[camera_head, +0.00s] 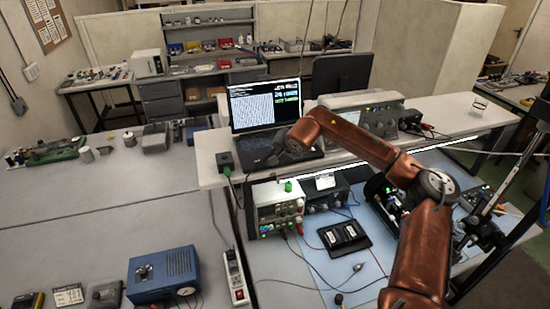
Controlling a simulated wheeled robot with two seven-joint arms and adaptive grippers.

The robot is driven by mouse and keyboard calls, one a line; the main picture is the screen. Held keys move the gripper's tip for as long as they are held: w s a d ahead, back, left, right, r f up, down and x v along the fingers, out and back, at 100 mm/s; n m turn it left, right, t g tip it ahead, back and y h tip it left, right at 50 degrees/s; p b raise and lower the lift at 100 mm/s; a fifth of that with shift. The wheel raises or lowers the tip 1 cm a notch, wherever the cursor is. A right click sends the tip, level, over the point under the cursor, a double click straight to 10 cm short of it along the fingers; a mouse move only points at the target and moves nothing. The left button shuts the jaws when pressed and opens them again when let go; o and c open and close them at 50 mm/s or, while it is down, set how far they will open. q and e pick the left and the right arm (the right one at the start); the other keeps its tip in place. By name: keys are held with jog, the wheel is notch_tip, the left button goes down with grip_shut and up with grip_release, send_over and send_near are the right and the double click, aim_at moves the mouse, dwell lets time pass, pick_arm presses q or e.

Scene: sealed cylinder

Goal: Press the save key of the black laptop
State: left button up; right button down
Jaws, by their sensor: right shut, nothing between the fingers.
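The black laptop (264,103) stands open on the raised white shelf at the middle of the view. Its screen is lit with white text on the left and green text on the right. My right arm reaches in from the lower right, and my right gripper (276,157) is shut and empty over the laptop's keyboard. The gripper and arm hide part of the keyboard. The save key cannot be made out, and I cannot tell whether the fingertips touch a key. My left gripper is not in view.
A grey instrument (366,112) and a dark monitor (341,73) stand right of the laptop. A small black box (225,162) sits at the shelf's left end. Below are a power supply (278,208) and a black tray (344,238). The left bench has free room.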

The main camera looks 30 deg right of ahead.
jog(key=shift+f, duration=0.4)
dwell(0.3)
jog(key=shift+r, duration=0.85)
jog(key=shift+p, duration=0.3)
jog(key=shift+r+p, duration=1.6)
jog(key=shift+r, duration=0.95)
jog(key=shift+a+f, duration=0.1)
